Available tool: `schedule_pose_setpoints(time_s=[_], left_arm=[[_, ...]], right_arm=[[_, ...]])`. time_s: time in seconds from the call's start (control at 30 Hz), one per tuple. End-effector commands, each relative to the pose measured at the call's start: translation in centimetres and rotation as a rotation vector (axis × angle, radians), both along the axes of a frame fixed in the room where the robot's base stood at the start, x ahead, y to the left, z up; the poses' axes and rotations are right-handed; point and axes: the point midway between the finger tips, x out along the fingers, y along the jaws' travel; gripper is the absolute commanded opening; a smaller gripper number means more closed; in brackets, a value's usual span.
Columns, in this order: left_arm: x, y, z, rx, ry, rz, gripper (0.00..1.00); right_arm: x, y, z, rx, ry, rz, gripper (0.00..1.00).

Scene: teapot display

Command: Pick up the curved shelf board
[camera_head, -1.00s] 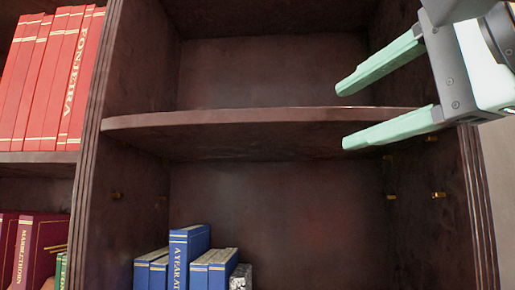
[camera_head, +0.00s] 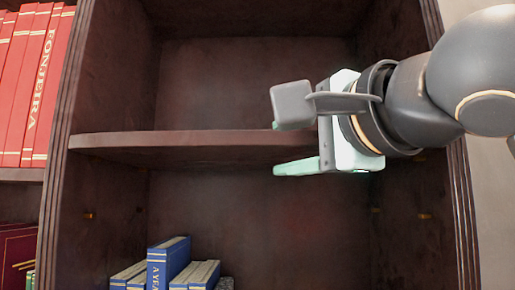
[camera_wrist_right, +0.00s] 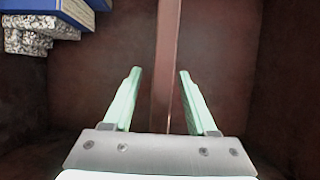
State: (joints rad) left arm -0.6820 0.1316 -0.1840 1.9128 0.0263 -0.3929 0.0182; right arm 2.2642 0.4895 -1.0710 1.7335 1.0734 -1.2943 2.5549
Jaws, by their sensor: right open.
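The curved shelf board (camera_head: 180,148) is dark brown and spans the bookcase bay level, with its bowed front edge toward me. My right gripper (camera_head: 274,148) comes in from the right at the board's front, one finger level with or above it and the other below. Its own wrist and camera housing hide the board's right part. In the right wrist view the board (camera_wrist_right: 168,45) shows edge-on as a narrow strip between the open fingers of the gripper (camera_wrist_right: 160,72). I cannot tell whether a finger touches it. My left gripper is not in view.
Blue books (camera_head: 170,265) stand on the lower level and show at top left in the right wrist view (camera_wrist_right: 50,12). Red books (camera_head: 32,80) fill the bay to the left. Small brass pegs (camera_head: 90,215) sit in the side walls. The space above the board is empty.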

Motion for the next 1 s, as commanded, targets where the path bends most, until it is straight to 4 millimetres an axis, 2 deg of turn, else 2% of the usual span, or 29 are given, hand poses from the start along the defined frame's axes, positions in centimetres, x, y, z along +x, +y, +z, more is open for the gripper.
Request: schedule_pose_setpoints(time_s=[0.13,0.4,0.9,1.0], left_arm=[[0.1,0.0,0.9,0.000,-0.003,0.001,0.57],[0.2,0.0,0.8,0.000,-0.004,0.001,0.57],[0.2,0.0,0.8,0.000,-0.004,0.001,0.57],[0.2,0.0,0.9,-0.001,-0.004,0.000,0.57]], right_arm=[[1.5,0.7,0.1,0.000,0.001,0.000,0.57],[1.7,0.8,0.0,0.001,0.000,0.001,0.56],[1.7,0.8,0.0,0.000,0.001,0.001,0.00],[1.7,0.8,0.0,0.000,0.001,0.001,0.00]])
